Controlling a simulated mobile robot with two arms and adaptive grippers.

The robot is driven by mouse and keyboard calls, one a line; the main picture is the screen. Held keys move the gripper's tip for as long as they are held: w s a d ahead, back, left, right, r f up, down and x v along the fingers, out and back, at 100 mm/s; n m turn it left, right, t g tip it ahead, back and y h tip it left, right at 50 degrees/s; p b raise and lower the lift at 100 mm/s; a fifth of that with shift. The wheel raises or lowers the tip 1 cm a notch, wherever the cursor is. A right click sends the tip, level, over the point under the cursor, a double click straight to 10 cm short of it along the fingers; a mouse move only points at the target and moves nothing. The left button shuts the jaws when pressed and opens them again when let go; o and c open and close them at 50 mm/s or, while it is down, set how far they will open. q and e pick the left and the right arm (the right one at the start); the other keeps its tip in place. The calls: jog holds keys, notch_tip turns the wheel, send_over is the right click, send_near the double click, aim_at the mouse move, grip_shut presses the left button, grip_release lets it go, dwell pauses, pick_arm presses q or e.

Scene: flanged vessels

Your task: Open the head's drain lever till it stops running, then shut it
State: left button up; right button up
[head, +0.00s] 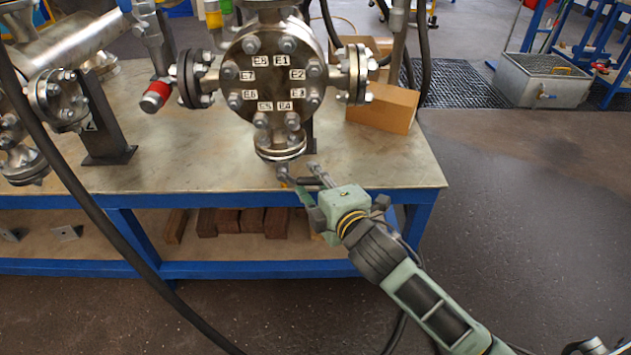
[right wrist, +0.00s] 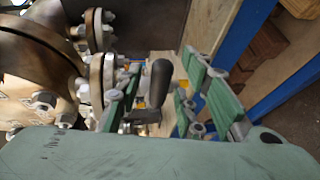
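The round steel head (head: 270,75) of the vessel, with bolts and labels E1 to E8, faces me above the bench. A flanged outlet (head: 280,145) hangs from its bottom. My right gripper (head: 299,173) is just below this outlet, its fingers pointing up towards it. In the right wrist view the black drain lever (right wrist: 160,82) stands between the two green-padded fingers, which are apart. I cannot tell whether a finger touches it. In the head view the lever is too small and covered to make out. No running liquid is visible. My left gripper is not in view.
The steel-topped bench (head: 380,175) has a blue frame and a lower shelf with dark blocks (head: 230,222). A cardboard box (head: 383,108) stands right of the head. A red-ended fitting (head: 156,96) sits left of it.

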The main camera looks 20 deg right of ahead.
grip_shut()
